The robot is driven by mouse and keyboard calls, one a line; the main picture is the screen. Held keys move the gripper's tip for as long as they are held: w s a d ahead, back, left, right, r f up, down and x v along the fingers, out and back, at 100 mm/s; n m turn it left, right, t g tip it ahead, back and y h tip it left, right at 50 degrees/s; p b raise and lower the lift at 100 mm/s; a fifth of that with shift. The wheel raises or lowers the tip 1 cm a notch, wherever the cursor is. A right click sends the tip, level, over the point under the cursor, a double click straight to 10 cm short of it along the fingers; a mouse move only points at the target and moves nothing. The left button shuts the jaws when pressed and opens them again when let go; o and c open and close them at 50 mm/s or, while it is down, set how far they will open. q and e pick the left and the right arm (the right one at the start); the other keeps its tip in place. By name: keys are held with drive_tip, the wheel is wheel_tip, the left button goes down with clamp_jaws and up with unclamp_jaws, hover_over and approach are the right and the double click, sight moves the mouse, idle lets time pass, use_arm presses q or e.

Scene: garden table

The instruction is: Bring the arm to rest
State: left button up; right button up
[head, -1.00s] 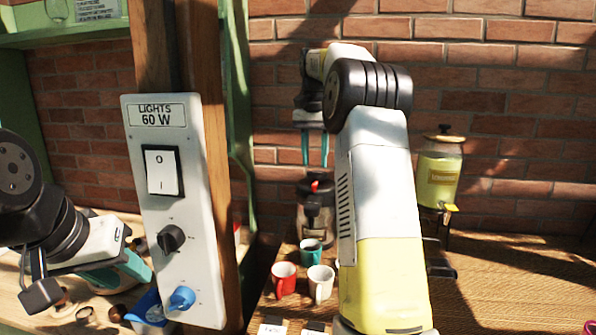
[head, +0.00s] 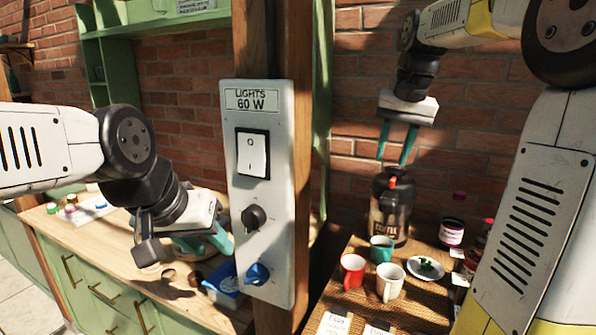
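My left gripper (head: 205,240) hangs over the wooden counter at the left, just left of the lights panel. Its teal fingers are seen from the side and partly hidden by its own body, so I cannot tell how far apart they are. My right gripper (head: 396,150) points down above the dark coffee jar (head: 390,215) at the right. Its two teal fingers are apart with nothing between them. The finger tips are close to the jar's top; I cannot tell whether they touch it.
A lights panel (head: 270,295) with a switch and knobs stands on a wooden post between my arms. Red (head: 352,271), teal (head: 381,249) and white (head: 390,283) mugs and a small plate (head: 425,268) stand before the jar. A blue container (head: 224,282) sits on the left counter.

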drive_tip(key=s+a+f+n+t, duration=0.1)
drive_tip(key=s+a+f+n, duration=0.1)
drive_tip(key=s+f, duration=0.3)
drive_tip(key=s+a+f+n+t+y, duration=0.1)
drive_tip(key=s+a+f, duration=0.4)
drive_tip(key=s, duration=0.9)
drive_tip(key=shift+a+f+n+t, duration=0.15)
drive_tip(key=shift+n+t, duration=0.35)
drive_tip(key=shift+t, duration=0.3)
